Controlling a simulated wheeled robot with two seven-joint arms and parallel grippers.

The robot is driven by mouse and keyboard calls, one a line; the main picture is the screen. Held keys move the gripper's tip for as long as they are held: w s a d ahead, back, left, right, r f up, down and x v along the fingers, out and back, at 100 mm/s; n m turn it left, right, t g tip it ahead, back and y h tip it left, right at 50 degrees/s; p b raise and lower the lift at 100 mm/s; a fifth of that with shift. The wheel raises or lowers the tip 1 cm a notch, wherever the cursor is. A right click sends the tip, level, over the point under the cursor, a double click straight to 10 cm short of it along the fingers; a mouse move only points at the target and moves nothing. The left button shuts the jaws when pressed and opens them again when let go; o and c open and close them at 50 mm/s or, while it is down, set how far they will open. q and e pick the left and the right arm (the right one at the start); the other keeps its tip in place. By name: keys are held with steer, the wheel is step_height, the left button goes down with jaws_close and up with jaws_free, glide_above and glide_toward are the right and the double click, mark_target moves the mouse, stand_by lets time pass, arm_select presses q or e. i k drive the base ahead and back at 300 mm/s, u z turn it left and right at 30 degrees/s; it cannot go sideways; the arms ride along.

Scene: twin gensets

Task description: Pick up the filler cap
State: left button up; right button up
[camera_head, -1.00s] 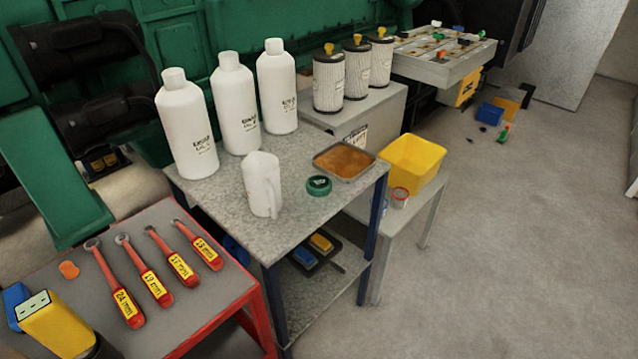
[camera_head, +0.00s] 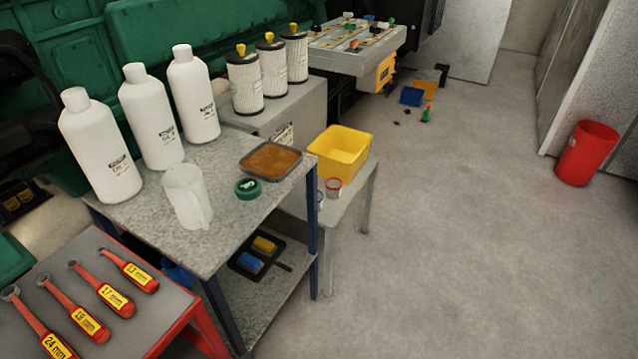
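The filler cap (camera_head: 248,188) is a round dark green cap with a pale mark on top. It lies on the grey steel table (camera_head: 232,232) between the white measuring jug (camera_head: 186,196) and a shallow tray of brown material (camera_head: 270,160). Nothing covers the cap. Neither of my grippers shows in the head view.
Several white bottles (camera_head: 100,148) stand along the table's back edge. A red bench (camera_head: 150,325) with wrenches is at the lower left. A yellow bin (camera_head: 340,152) sits on a lower stand at right. A red bucket (camera_head: 586,153) stands far right. The floor between is clear.

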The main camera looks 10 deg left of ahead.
mark_target(246, 189)
steer(key=z, duration=0.7)
steer(key=i, duration=1.2)
steer(key=u, duration=1.7)
steer(key=i, duration=0.2)
steer(key=z, duration=0.3)
